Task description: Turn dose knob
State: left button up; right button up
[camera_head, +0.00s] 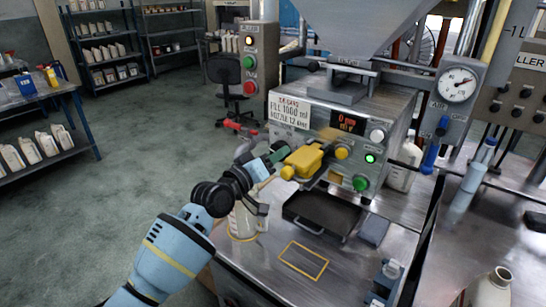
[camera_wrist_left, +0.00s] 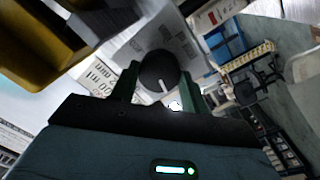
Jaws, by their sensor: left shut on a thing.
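The dose knob (camera_wrist_left: 158,72) is a round black knob with a white pointer line, seen in the left wrist view. It sits between the two green fingers of my left gripper (camera_wrist_left: 155,90), which is shut on it. In the head view my left gripper (camera_head: 277,153) is at the left side of the steel filling machine (camera_head: 368,112), and the knob is hidden there. A yellow block-like part (camera_head: 305,160) is just right of the gripper. My right gripper is not in view.
A white bottle (camera_head: 243,222) stands beside my left forearm. A black tray (camera_head: 322,212) lies below the yellow part, with a yellow outlined square (camera_head: 303,260) in front. A control post (camera_head: 258,62) stands behind. A pressure gauge (camera_head: 457,85) is at the right.

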pick_arm(q)
jog(key=o, duration=1)
jog(key=v, duration=0.7)
jog(key=shift+s+a+p, duration=0.25)
jog(key=shift+s+p, duration=0.05)
jog(key=shift+s, duration=0.05)
jog(key=shift+f, duration=0.15)
